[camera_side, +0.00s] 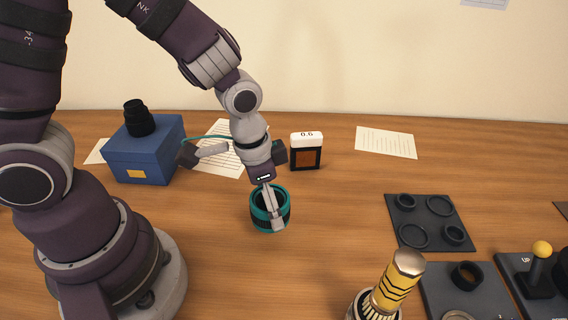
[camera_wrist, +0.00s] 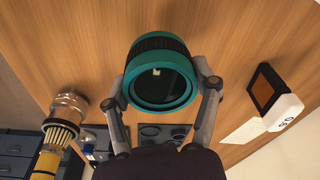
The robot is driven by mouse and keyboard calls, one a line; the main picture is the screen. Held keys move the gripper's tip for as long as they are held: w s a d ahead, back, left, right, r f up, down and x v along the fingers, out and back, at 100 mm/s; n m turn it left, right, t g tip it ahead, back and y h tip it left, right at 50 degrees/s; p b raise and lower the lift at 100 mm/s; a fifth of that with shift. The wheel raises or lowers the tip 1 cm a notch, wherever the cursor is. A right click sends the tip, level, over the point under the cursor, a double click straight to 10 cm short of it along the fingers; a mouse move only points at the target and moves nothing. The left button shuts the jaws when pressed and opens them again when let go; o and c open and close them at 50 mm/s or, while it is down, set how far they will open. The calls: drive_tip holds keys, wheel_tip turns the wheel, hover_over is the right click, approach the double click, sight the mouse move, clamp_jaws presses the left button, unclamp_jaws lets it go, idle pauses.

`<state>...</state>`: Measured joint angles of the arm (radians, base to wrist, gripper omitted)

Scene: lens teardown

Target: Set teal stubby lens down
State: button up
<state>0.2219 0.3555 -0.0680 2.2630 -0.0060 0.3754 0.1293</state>
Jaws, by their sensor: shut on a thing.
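The teal stubby lens (camera_side: 285,213) is a short, wide cylinder with teal rings and a dark ribbed band. My gripper (camera_side: 273,212) is shut on it from above, in the middle of the table. In the wrist view the lens (camera_wrist: 158,51) sits between the two fingers of my gripper (camera_wrist: 161,90), one on each side of its teal rim. Its dark glass faces the camera. I cannot tell from these views whether its base touches the wood.
A blue box (camera_side: 146,157) with a black lens (camera_side: 139,118) on top stands at the back left. A small 0.6 device (camera_side: 306,152) stands behind the lens. A dark ring tray (camera_side: 430,240) and a yellow-handled tool (camera_side: 394,283) are to the right. Bare wood surrounds the lens.

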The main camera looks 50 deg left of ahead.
hover_over(349, 204)
drive_tip(key=shift+s+a+f, duration=0.1)
drive_tip(key=shift+s+f, duration=0.1)
drive_tip(key=shift+f, duration=0.2)
drive_tip(key=shift+s+a+f, duration=0.1)
drive_tip(key=shift+s+f, duration=0.05)
drive_tip(key=shift+f, duration=0.25)
drive_tip(key=shift+w+f, duration=0.15)
drive_tip(key=shift+f, duration=0.1)
drive_tip(key=shift+d+f, duration=0.1)
drive_tip(key=shift+f, duration=1.4)
drive_tip(key=shift+f, duration=0.1)
drive_tip(key=o, duration=1.2)
drive_tip(key=shift+o, duration=0.2)
